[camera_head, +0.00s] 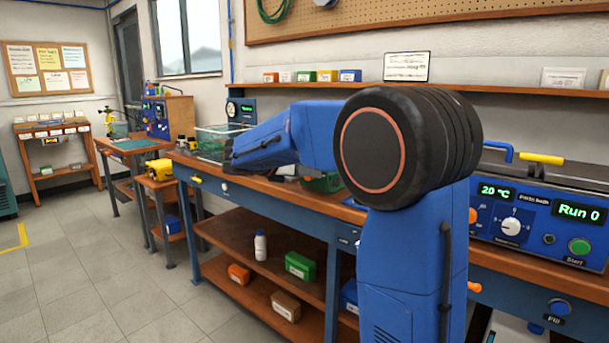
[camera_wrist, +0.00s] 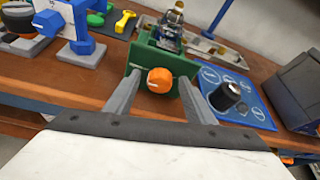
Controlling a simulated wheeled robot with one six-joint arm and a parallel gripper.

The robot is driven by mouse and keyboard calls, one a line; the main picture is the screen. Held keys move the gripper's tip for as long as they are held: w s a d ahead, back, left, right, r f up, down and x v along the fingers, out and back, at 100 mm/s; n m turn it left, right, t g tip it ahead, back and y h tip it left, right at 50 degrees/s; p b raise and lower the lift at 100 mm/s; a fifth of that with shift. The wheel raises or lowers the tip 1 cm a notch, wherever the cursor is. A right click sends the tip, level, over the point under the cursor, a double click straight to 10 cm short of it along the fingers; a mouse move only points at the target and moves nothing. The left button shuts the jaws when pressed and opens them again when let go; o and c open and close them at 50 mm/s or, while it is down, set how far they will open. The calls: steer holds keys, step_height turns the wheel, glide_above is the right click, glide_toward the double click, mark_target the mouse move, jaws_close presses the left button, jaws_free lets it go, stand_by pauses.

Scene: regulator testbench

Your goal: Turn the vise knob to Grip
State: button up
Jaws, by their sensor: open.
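The orange knob (camera_wrist: 160,80) sits on the front face of a green vise (camera_wrist: 178,62) in the wrist view. A thin pale mark shows on the knob, but I can read no Grip label. My gripper (camera_wrist: 159,77) is open, with one grey finger to the left of the knob and one to the right. A gap shows on each side, and I cannot tell how far the fingertips are from the knob in depth. In the head view a green block on the bench (camera_head: 325,183), likely the vise, is partly hidden behind my arm.
A blue mat (camera_wrist: 262,112) with a black cylinder (camera_wrist: 228,95) lies close to the right finger. A blue stand (camera_wrist: 82,45) and a yellow-handled tool (camera_wrist: 125,20) are at the left. A metal tray (camera_wrist: 215,52) lies behind. A dark grey box (camera_wrist: 298,90) stands at the far right.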

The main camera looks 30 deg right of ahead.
steer(key=c, duration=1.1)
steer(key=shift+o, duration=0.2)
